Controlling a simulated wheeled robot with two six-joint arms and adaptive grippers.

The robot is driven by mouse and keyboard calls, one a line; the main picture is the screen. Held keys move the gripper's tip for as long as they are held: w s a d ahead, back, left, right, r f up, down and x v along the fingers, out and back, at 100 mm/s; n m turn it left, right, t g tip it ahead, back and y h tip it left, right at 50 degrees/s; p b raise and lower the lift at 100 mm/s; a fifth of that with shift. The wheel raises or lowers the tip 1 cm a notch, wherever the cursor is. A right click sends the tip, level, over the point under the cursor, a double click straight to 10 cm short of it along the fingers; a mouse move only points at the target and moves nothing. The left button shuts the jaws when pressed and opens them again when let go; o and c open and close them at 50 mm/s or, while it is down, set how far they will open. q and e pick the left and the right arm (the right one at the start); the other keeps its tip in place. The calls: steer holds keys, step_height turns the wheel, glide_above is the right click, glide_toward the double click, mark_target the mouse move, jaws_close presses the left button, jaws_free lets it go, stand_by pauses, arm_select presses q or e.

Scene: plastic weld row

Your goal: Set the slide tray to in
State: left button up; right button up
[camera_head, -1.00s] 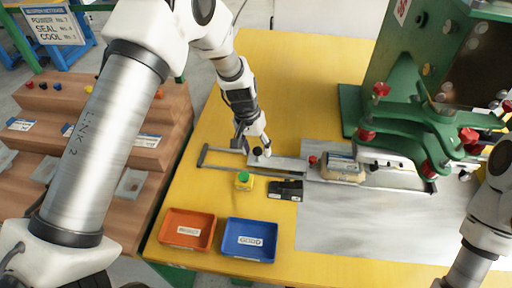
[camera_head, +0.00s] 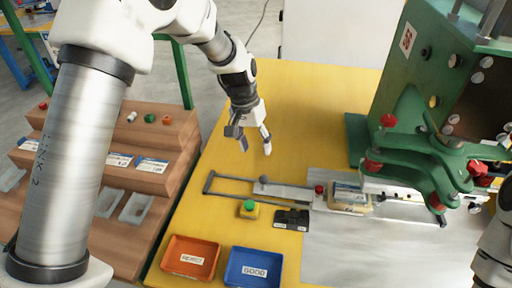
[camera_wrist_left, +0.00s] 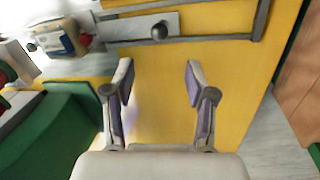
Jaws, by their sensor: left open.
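The slide tray is a pale metal plate (camera_head: 292,193) with a dark round knob (camera_head: 263,180) at its left end, lying in a grey rail frame (camera_head: 230,192) on the yellow table. A tan and blue part (camera_head: 350,197) sits on its right portion, left of the green press. My left gripper (camera_head: 256,147) is open and empty, behind the knob and apart from it. In the left wrist view the knob (camera_wrist_left: 160,31) lies beyond the two spread fingers (camera_wrist_left: 158,75). My right gripper is out of view; only part of that arm shows at the right edge.
The green press (camera_head: 420,140) with red-knobbed clamps stands at the right. A green button on a yellow box (camera_head: 249,209) and a black block (camera_head: 292,219) lie in front of the rail. An orange tray (camera_head: 170,262) and a blue tray (camera_head: 232,272) sit nearer. Table behind the rail is clear.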

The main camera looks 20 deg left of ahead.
arm_select(q)
steer(key=b, duration=0.6)
glide_above(263, 176)
steer(key=a, duration=0.2)
step_height(263, 176, down, 5)
steer(key=f, duration=0.2)
steer(key=d+f, duration=0.1)
steer(key=f, duration=0.1)
steer(key=d+f+p, duration=0.1)
steer(key=f, duration=0.2)
steer(key=shift+w, duration=0.1)
steer(key=shift+r, duration=0.15)
jaws_close()
